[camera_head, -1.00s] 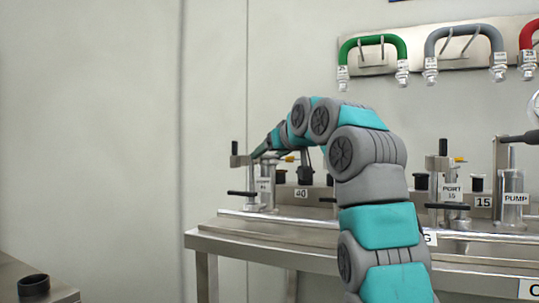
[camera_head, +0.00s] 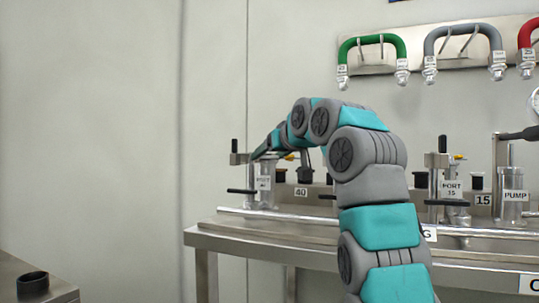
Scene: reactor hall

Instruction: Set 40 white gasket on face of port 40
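Port 40 (camera_head: 264,188) is a metal cylinder with a small label, at the left end of the bench behind my arm. A label plate reading 40 (camera_head: 300,192) stands to its right, with dark round pieces near it. My arm reaches over the bench to the port, and its end comes down close to the port's top. My gripper's fingers are hidden or too small to make out, so I cannot tell whether they are open or shut. No white gasket can be made out; the port's face is too small and partly covered to judge.
Port 15 (camera_head: 452,190) and the pump (camera_head: 513,195) stand on the bench to the right. A rail (camera_head: 280,218) runs along the bench front. Green (camera_head: 373,41) and grey (camera_head: 464,32) hoses hang on the wall. A dark cup (camera_head: 33,285) stands on a side table at lower left.

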